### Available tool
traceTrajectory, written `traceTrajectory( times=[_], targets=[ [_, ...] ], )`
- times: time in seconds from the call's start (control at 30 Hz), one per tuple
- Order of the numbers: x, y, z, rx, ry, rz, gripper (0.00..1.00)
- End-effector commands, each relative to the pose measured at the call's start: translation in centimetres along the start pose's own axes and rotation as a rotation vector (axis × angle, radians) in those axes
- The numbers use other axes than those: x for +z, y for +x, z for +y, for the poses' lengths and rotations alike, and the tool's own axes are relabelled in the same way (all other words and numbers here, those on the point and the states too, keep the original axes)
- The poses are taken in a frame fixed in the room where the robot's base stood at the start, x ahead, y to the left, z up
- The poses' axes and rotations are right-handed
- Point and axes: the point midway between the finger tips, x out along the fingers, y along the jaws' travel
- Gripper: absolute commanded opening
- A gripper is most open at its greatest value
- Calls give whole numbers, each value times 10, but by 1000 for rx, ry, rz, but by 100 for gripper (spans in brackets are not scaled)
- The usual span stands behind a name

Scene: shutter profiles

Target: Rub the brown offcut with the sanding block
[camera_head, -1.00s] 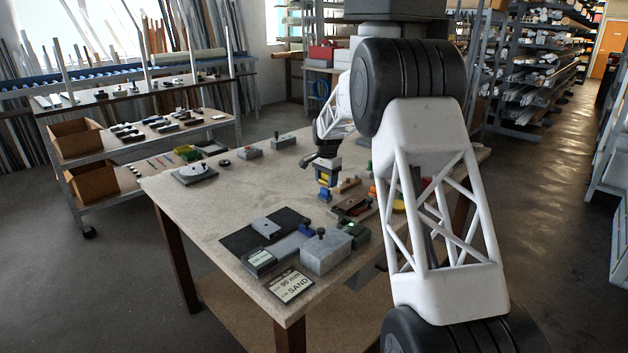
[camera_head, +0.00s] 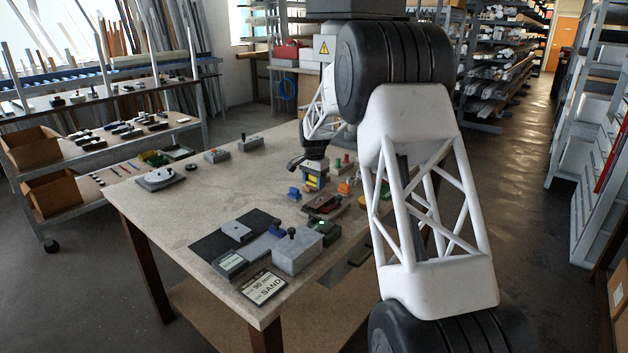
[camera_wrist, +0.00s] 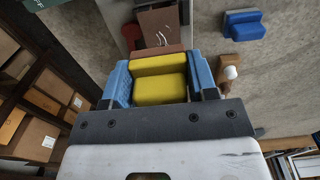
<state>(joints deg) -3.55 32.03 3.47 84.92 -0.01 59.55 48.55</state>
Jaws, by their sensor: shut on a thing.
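My gripper (camera_head: 314,180) is shut on a yellow stepped block, which I take to be the sanding block (camera_wrist: 160,88). The block sits between the blue finger pads in the wrist view, with a reddish-brown strip along its far side. The brown offcut (camera_wrist: 160,27), with pale marks on its face, lies just beyond it. In the head view the brown offcut (camera_head: 322,204) lies in front of my gripper, near the green clamp. I cannot tell whether the block touches anything below it.
A loose blue block (camera_head: 293,193) lies left of my gripper. A grey box with a black knob (camera_head: 297,252), a green clamp (camera_head: 326,230), a black mat (camera_head: 211,246) and a SAND sign (camera_head: 263,287) occupy the front. Orange pieces (camera_head: 345,188) stand to the right. The table's middle left is clear.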

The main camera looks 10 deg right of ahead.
Motion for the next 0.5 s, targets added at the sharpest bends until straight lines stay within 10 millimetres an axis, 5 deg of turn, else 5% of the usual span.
traceTrajectory(
  times=[0.5],
  targets=[
    [0,47,0,1,0,-1,34]
  ],
)
